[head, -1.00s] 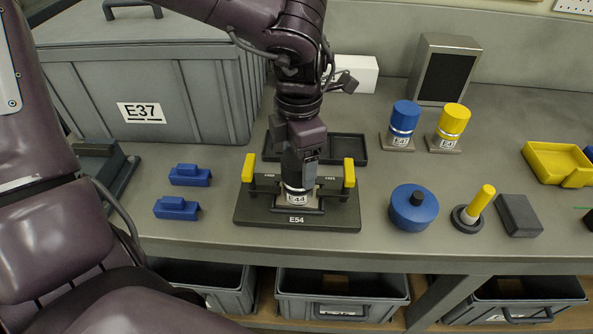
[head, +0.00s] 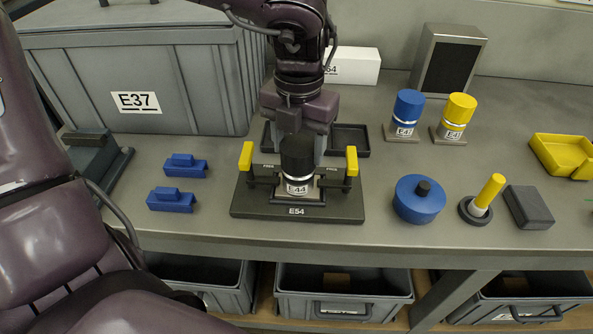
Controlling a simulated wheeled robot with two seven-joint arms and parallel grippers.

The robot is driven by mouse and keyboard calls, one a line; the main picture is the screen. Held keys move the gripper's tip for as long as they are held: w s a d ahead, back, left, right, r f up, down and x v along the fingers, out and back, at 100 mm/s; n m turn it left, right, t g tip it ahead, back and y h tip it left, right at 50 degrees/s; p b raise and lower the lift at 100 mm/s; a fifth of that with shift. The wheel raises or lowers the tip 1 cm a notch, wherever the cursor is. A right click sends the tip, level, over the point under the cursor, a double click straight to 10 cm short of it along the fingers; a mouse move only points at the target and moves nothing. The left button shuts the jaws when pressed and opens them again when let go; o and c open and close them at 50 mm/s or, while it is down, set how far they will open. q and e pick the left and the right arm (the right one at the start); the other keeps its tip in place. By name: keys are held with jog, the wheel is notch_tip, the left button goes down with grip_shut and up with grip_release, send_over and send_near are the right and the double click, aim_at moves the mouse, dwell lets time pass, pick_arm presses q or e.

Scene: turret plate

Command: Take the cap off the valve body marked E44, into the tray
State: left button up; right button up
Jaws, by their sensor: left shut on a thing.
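The valve body marked E44 (head: 298,186) stands upright in the dark fixture marked E54 (head: 250,209), between two yellow-tipped clamps (head: 246,156) (head: 351,160). Its black cap (head: 298,158) sits on top of it; I see no gap between them. My left gripper (head: 311,150) reaches down from behind and is shut on the cap. The cap hides much of the fingers. A shallow black tray (head: 350,139) lies behind the fixture, partly hidden by my gripper. My right gripper is not in view.
Blue blocks (head: 172,199) lie left of the fixture. A blue round part (head: 419,199), a yellow-handled tool (head: 482,197) and a dark block (head: 529,207) are right. Blue-capped (head: 405,115) and yellow-capped (head: 454,117) bodies stand behind. A yellow tray (head: 563,155) is far right.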

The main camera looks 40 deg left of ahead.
aim_at(298, 144)
pick_arm(q)
jog(key=n+b, duration=0.1)
jog(key=n, duration=0.2)
jog(key=shift+f, duration=0.15)
jog(key=shift+r+p, duration=2.5)
jog(key=shift+r, duration=0.45)
